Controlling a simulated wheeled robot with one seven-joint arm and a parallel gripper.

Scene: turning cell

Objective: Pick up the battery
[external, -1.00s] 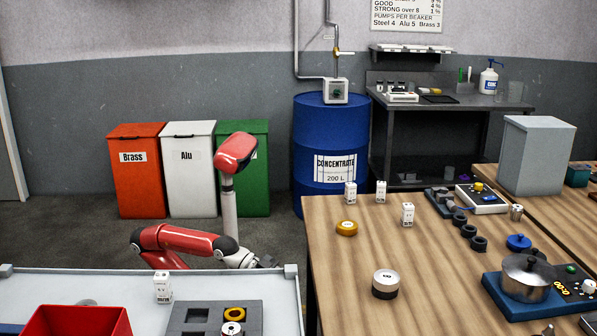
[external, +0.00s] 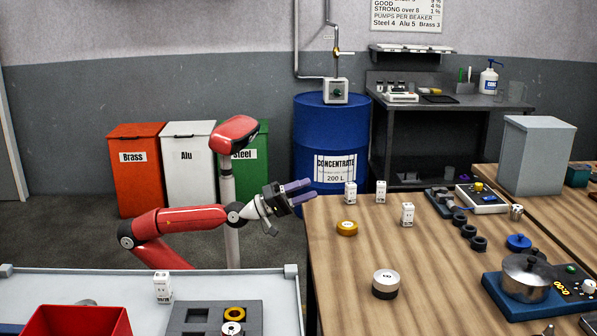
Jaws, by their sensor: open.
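No label in view reads as battery, so I cannot tell for certain which thing it is. Small upright white blocks with dark marks on top stand on the wooden table: one at the far left edge (external: 350,193), a second white block beside it (external: 381,192) and a third white block nearer (external: 407,213). Another white block (external: 162,289) stands on the pale bench. My gripper (external: 308,191) is raised left of the wooden table's far left corner. Its purple fingers point right toward the blocks and stand apart, with nothing between them.
Dark round parts (external: 468,231) and a steel pot (external: 525,277) lie further right. A blue drum (external: 330,125) stands behind. The table's middle is clear.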

